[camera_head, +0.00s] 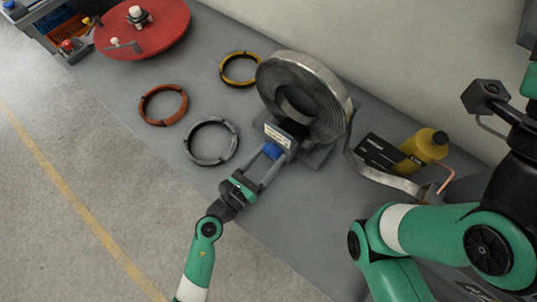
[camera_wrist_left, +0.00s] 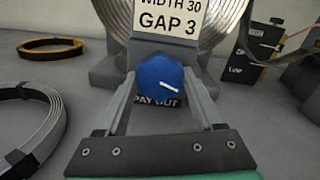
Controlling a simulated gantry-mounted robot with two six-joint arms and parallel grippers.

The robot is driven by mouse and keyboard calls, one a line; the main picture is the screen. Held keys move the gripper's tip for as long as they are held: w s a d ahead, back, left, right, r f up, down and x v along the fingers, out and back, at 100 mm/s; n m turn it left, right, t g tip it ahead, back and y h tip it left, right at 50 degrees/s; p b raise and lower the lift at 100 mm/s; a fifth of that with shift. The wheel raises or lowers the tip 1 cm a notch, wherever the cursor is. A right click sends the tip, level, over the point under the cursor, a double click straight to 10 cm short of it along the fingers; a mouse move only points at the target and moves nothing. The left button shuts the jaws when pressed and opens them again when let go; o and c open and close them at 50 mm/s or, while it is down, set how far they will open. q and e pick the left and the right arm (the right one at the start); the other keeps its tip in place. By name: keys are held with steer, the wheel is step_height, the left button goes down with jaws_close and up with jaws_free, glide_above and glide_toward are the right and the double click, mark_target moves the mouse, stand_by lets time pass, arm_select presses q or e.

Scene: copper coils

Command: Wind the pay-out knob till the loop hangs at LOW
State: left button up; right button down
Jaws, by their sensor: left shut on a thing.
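The blue pay-out knob (camera_head: 272,151) sits on the front of the coil stand, below a label. My left gripper (camera_head: 270,155) has its two fingers closed on the knob's sides. In the left wrist view the knob (camera_wrist_left: 157,82) carries a white line, tilted slightly down to the right, above the words PAY OUT. The grey metal coil (camera_head: 305,97) stands upright on its stand. Its strip (camera_head: 385,178) sags in a loop to the right. A black gauge panel (camera_wrist_left: 250,58) reading LOW shows in the left wrist view; the loop's level against it is unclear. My right gripper is outside the views.
Orange (camera_head: 164,104), grey (camera_head: 211,142) and yellow-black (camera_head: 239,69) rings lie on the grey bench left of the coil. A red turntable (camera_head: 150,35) is at the far left. The wall runs behind.

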arm_select(q)
steer(key=shift+f, duration=0.1)
steer(key=o, duration=1.4)
steer(key=p+v, duration=0.1)
steer(key=v, duration=0.9)
steer(key=shift+s+a, duration=0.2)
steer(key=shift+a, duration=0.1)
steer(key=shift+s+a, duration=0.25)
steer(key=shift+s, duration=0.2)
